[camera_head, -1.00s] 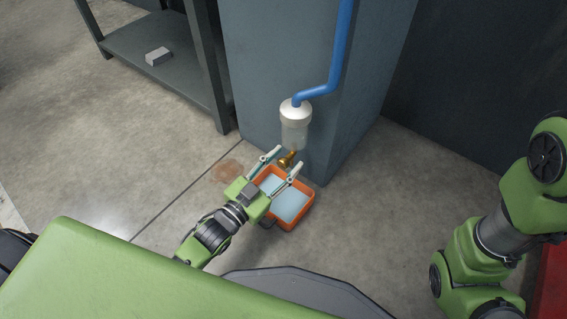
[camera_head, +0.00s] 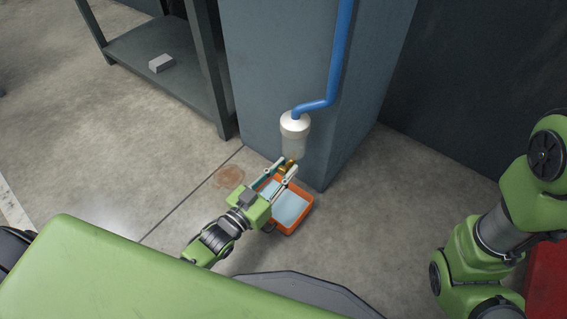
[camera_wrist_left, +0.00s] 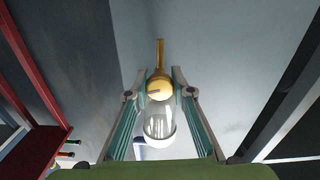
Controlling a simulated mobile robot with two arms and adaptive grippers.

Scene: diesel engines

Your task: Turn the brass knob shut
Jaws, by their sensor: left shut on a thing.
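The brass knob (camera_head: 287,167) sits at the bottom of the clear filter bowl (camera_head: 294,145). My left gripper (camera_head: 286,165) is shut on the knob, with one finger on each side of it. In the left wrist view the round brass knob (camera_wrist_left: 159,88) lies between the two fingertips, with a brass stem beyond it and the clear bowl (camera_wrist_left: 160,122) below it in the picture. My right arm (camera_head: 490,225) shows at the right edge, but its gripper is out of view.
An orange tray (camera_head: 307,207) with light blue liquid stands on the floor under the knob. A blue pipe (camera_head: 338,60) runs down the grey pillar (camera_head: 265,60) to the filter. A metal shelf (camera_head: 180,80) stands at the left. A brownish stain (camera_head: 229,176) marks the floor.

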